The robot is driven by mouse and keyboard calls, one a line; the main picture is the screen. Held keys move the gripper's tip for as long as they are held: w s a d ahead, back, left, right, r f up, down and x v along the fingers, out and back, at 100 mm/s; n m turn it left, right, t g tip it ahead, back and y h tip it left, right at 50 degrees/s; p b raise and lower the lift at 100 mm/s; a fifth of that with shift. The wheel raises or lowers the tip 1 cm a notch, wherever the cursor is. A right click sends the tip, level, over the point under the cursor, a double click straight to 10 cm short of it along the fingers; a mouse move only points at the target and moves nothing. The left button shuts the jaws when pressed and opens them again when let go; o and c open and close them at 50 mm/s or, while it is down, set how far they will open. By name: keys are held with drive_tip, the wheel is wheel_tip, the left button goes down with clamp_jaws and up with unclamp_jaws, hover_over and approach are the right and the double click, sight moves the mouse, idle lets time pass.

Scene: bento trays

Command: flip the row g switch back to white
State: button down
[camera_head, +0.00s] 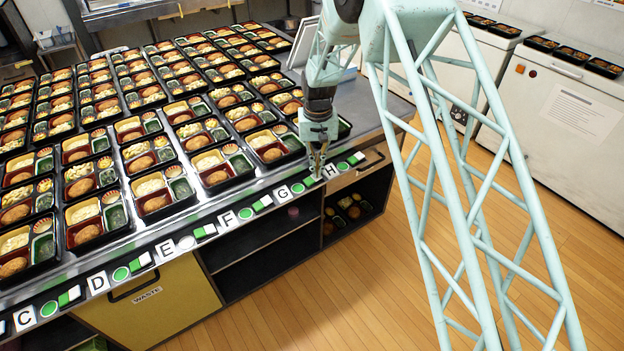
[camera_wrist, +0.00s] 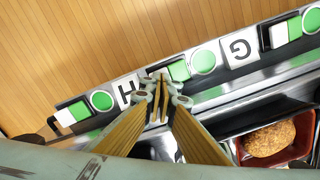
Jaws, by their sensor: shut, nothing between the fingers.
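The row G switch (camera_wrist: 179,70) is a small green and white rocker on the counter's front strip, between the G label (camera_wrist: 240,48) and the H label (camera_wrist: 125,93). Its green part shows; my fingers cover much of the rest. The round row G lamp (camera_wrist: 203,61) beside it is green. In the head view, the G label (camera_head: 283,192) and lamp (camera_head: 297,187) also show. My gripper (camera_head: 317,172) is shut and empty, pointing down over the switch's H-side end. In the wrist view, the fingertips (camera_wrist: 160,84) overlap the switch; I cannot tell whether they touch it.
The row H switch (camera_head: 355,158) and row F switch (camera_head: 263,203) lie along the same strip on either side. The row E lamp (camera_head: 187,242) is white. Filled bento trays (camera_head: 216,176) crowd the counter behind the strip. The wooden floor (camera_head: 330,290) in front is open.

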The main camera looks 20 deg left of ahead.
drive_tip(key=shift+f, duration=0.4)
idle(0.3)
drive_tip(key=shift+r, duration=0.15)
drive_tip(key=shift+r+p, duration=1.2)
drive_tip(key=shift+r, duration=2.1)
drive_tip(key=shift+r, duration=0.15)
